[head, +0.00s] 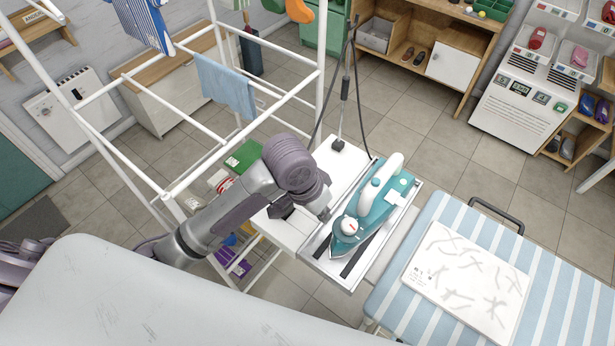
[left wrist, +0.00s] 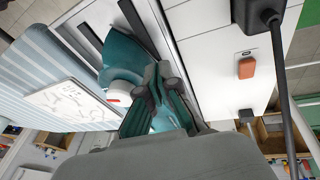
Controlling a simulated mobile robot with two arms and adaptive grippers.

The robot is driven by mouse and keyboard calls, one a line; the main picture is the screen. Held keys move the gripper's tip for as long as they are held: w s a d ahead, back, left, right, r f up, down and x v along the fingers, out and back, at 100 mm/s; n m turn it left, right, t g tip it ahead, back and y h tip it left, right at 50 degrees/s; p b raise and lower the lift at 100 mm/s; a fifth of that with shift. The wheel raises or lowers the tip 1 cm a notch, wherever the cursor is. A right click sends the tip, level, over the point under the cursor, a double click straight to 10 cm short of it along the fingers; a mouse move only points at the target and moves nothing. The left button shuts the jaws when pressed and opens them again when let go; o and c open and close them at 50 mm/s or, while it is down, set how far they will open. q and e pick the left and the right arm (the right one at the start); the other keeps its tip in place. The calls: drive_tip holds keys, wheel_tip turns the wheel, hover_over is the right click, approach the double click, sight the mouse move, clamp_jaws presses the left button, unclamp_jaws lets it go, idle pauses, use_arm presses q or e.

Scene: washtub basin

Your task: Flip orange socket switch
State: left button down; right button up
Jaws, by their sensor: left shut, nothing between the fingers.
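The orange socket switch (left wrist: 247,68) shows in the left wrist view, on the white panel to the right of my fingers. It is not visible in the head view, where my arm covers part of the white surface. My left gripper (left wrist: 163,82) is shut and empty, apart from the switch. In the head view my left wrist (head: 295,170) hangs over the white unit beside the iron; the fingertips are hard to make out there. My right gripper is in neither view.
A teal and white iron (head: 366,212) rests on a tray right beside my left gripper. A black plug with a cord (left wrist: 262,14) sits near the switch. A white drying rack (head: 175,190) stands to the left, a striped ironing board (head: 555,290) to the right.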

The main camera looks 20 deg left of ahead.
use_arm(q)
drive_tip(key=w+a+r+n+g+y, duration=0.1)
drive_tip(key=w+a+r+y, duration=0.2)
drive_tip(key=w+a+r, duration=0.3)
drive_tip(key=w+r, duration=0.4)
drive_tip(key=shift+w+a+g, duration=0.15)
drive_tip(key=shift+a+g, duration=0.15)
drive_tip(key=shift+a, duration=0.05)
drive_tip(key=shift+f, duration=0.1)
wheel_tip(320, 180, down, 14)
drive_tip(key=p, duration=0.3)
